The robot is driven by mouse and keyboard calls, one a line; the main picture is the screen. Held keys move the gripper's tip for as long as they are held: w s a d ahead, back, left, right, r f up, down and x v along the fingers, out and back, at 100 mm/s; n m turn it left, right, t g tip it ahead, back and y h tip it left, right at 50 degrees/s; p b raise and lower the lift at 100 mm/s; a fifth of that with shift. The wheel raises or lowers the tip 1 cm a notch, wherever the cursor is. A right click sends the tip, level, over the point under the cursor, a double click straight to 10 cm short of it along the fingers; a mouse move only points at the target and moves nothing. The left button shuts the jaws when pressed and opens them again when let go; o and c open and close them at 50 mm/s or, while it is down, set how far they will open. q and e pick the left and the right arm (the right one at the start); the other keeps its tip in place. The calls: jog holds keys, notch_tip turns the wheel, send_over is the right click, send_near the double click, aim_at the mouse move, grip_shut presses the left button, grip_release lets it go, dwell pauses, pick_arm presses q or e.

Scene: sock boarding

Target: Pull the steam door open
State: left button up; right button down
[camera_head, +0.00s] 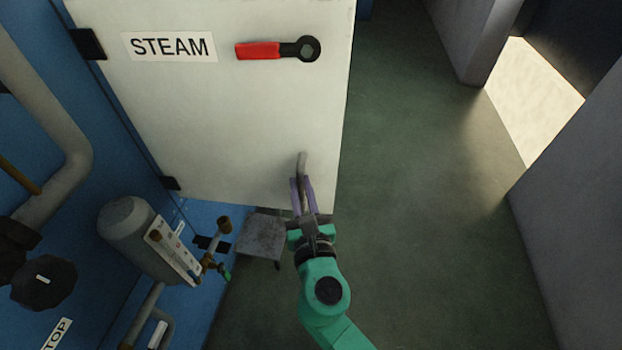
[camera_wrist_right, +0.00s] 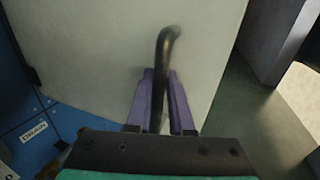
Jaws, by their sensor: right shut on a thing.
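The white steam door (camera_head: 230,110) hangs on hinges at its left edge and bears a STEAM label (camera_head: 170,46). A red-gripped latch lever (camera_head: 272,50) lies level near its upper right. A grey bar handle (camera_head: 302,163) stands out near the door's lower right. My right gripper (camera_head: 303,189) is shut on this handle. In the right wrist view, its purple fingers (camera_wrist_right: 161,98) flank the curved handle (camera_wrist_right: 164,60). The door (camera_wrist_right: 110,50) also fills much of that view. My left gripper is out of view.
A grey cylinder (camera_head: 128,232) with pipes and a small valve (camera_head: 222,226) stands left below the door. A black knob (camera_head: 44,282) is at the lower left. The green floor (camera_head: 430,190) right of the door is clear, with grey walls (camera_head: 590,200) beyond.

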jog(key=shift+s+a+f, duration=0.1)
jog(key=shift+s+a, duration=0.05)
jog(key=shift+s, duration=0.25)
jog(key=c, duration=0.8)
grip_release()
jog(key=s+d+b, duration=0.1)
jog(key=s+d, duration=0.1)
jog(key=s, duration=1.2)
jog(key=shift+s+d, duration=0.15)
jog(key=shift+d, duration=0.05)
